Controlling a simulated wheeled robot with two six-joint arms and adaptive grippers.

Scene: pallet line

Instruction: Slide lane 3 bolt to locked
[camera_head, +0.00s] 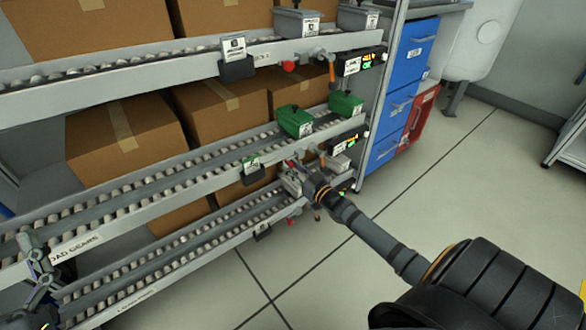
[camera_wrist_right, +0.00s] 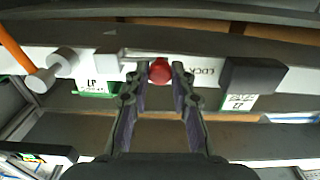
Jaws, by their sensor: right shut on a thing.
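In the right wrist view, a round red knob (camera_wrist_right: 160,72) on a pale rail sits between the fingertips of my right gripper (camera_wrist_right: 159,80), which is shut on it. A "LOCK" marking (camera_wrist_right: 205,70) is on the rail just right of the knob. In the head view, my right gripper (camera_head: 295,172) is at the front rail (camera_head: 215,176) of the middle lane and hides most of the knob. I cannot read a lane number there. My left gripper (camera_head: 34,258) shows at the lower left, in front of the rails; its finger opening is unclear.
Other red knobs sit on the upper rail (camera_head: 289,66) and lower rail (camera_head: 291,222). Green bins (camera_head: 295,121) and brown boxes (camera_head: 122,128) stand on the rollers. A dark block (camera_wrist_right: 252,76) is right of the knob. The floor (camera_head: 330,270) in front is open.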

